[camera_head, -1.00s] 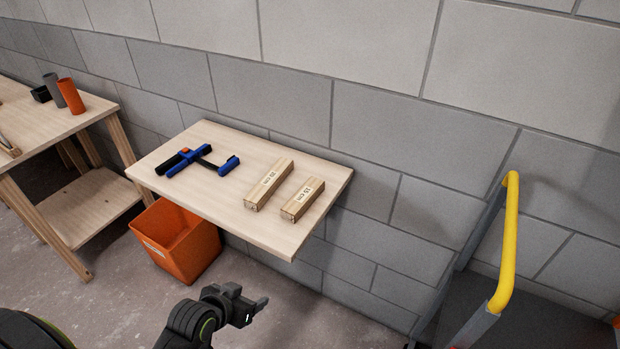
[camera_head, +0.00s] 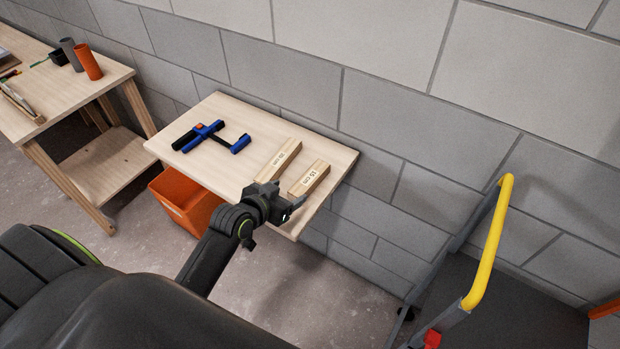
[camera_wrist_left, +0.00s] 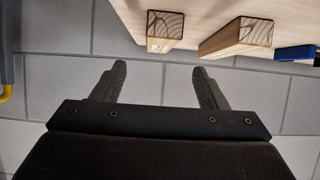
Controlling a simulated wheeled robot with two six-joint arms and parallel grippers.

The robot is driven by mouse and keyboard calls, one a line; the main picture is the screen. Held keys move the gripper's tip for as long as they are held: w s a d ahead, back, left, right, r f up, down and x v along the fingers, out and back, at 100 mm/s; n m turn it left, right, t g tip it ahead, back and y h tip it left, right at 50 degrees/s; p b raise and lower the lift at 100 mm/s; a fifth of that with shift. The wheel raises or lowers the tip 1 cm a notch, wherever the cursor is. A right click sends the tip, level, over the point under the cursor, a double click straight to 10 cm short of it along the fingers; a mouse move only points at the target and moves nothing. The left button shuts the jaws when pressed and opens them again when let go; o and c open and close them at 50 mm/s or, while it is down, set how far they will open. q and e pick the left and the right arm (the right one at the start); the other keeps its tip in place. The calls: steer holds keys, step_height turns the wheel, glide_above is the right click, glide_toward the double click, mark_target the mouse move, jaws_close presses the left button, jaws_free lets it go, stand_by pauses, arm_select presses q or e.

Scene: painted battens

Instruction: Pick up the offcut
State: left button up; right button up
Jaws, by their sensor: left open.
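Two pale wooden pieces with printed cm labels lie side by side on a wall shelf (camera_head: 217,167). The shorter one, apparently the offcut (camera_head: 310,178), is on the right; the longer batten (camera_head: 280,160) is on its left. My right gripper is not in view.
A blue and black clamp (camera_head: 212,135) lies on the shelf, left of the wood. An orange bin (camera_head: 182,205) stands below. A workbench (camera_head: 55,95) with tubes is at left. A yellow-railed trolley (camera_head: 490,245) is at right. The block wall is close behind.

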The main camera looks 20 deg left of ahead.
mark_target(307, 180)
arm_select(q)
steer(key=x, duration=0.5)
steer(key=shift+w+f+p, duration=0.1)
steer(key=shift+w+p, duration=0.2)
steer(key=shift+p, duration=0.05)
steer(key=shift+w+d, duration=0.1)
steer(key=shift+w, duration=0.2)
steer(key=shift+p+x, duration=0.7)
steer(key=shift+x, duration=1.65)
steer(key=shift+s, duration=0.1)
steer(key=c, duration=1.2)
steer(key=shift+o, duration=0.2)
